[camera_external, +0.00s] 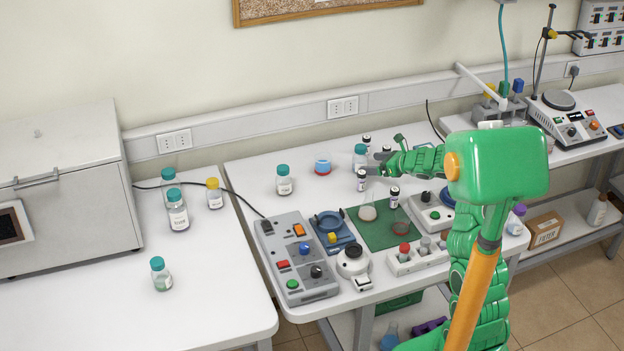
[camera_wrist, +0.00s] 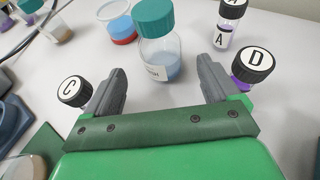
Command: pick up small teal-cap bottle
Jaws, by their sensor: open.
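A small teal-cap bottle (camera_wrist: 160,55) with clear glass and a white label stands upright between and just beyond my fingertips in the wrist view. In the external view the same bottle (camera_external: 360,158) stands at the back of the middle table, partly hidden by my gripper (camera_external: 374,164). My gripper is open, with one grey finger on each side of the bottle in the wrist view (camera_wrist: 164,70). I cannot tell whether a finger touches it. Other teal-cap bottles stand on the middle table (camera_external: 284,181) and the left table (camera_external: 161,275).
Black-capped vials marked C (camera_wrist: 73,91), D (camera_wrist: 253,63) and A (camera_wrist: 230,22) stand close around my fingers. A red-and-blue container (camera_external: 323,167) is left of the bottle. A control box (camera_external: 297,262) and a green mat (camera_external: 381,238) lie nearer the front.

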